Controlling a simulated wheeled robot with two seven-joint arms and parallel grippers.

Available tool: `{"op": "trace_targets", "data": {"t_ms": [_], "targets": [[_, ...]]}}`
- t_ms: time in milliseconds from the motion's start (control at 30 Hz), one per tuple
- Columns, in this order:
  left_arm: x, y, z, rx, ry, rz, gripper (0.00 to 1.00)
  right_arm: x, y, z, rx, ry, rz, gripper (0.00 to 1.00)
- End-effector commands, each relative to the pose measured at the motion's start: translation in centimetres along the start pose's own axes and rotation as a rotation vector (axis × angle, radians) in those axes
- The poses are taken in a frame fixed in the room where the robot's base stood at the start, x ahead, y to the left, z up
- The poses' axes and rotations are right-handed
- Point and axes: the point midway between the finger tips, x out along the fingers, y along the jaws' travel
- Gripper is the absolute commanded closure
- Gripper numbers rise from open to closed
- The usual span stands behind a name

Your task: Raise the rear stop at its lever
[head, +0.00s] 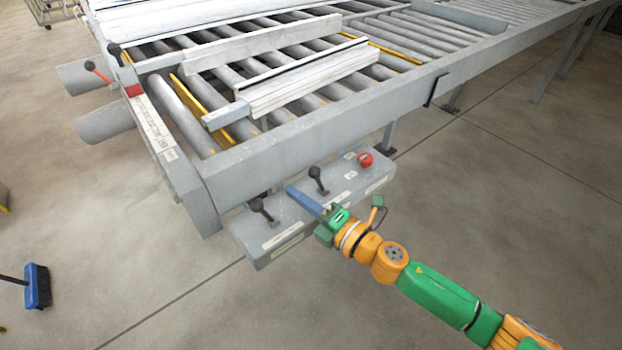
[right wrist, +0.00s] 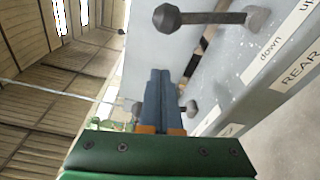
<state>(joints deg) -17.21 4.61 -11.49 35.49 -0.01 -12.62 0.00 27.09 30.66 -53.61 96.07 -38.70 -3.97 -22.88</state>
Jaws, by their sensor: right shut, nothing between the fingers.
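A grey control box (head: 290,228) hangs at the front of the roller table. It has two black-knobbed levers, and the right-hand lever (head: 317,175) appears to be the rear stop's. In the right wrist view a lever (right wrist: 210,18) lies large at the top, beside the labels "down", "up" and "REAR" (right wrist: 300,68). The other lever (head: 258,207) shows smaller beyond my fingers (right wrist: 190,108). My right gripper (head: 290,190) is shut and empty, its blue fingers over the box between the two levers. The wrist view shows the fingers (right wrist: 160,75) apart from the rear lever. My left gripper is out of view.
A red button (head: 365,159) sits at the box's right end. The table's thick front rail (head: 330,125) runs just behind the box. Pale profiles (head: 310,80) lie on the rollers. A red-handled lever (head: 97,72) stands at the left. The floor in front is mostly clear.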

Motion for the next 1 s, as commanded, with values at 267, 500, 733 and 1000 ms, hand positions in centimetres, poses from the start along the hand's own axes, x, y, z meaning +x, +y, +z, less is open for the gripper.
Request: {"op": "trace_targets", "data": {"t_ms": [267,500,733,1000], "targets": [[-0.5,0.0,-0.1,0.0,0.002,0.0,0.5,0.2,0.0,3.0,-0.001,-0.001,-0.001,1.0],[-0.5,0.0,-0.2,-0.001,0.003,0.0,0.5,-0.1,0.0,3.8,0.0,0.001,0.0,1.0],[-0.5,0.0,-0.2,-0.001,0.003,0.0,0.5,-0.1,0.0,3.8,0.001,0.001,0.0,1.0],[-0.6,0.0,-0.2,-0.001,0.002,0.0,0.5,-0.2,0.1,4.2,0.053,0.0,0.008,1.0]]}}
